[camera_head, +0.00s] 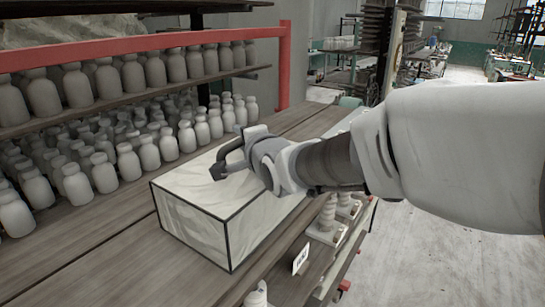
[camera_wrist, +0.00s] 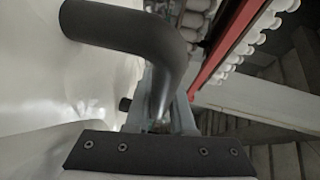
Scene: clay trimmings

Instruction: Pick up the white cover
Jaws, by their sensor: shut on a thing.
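The white cover (camera_head: 205,215) looks like a white box with black edges and lies on the wooden shelf. Its pale surface also fills the left of the wrist view (camera_wrist: 50,90). My wrist and arm hide part of the cover's right side.
Rows of pale clay bottles (camera_head: 150,155) crowd the shelf to the left and behind. A red rail (camera_head: 150,43) runs above them. The wooden boards (camera_head: 75,245) in front are clear. More pale pieces (camera_head: 330,220) stand on a lower shelf at the right.

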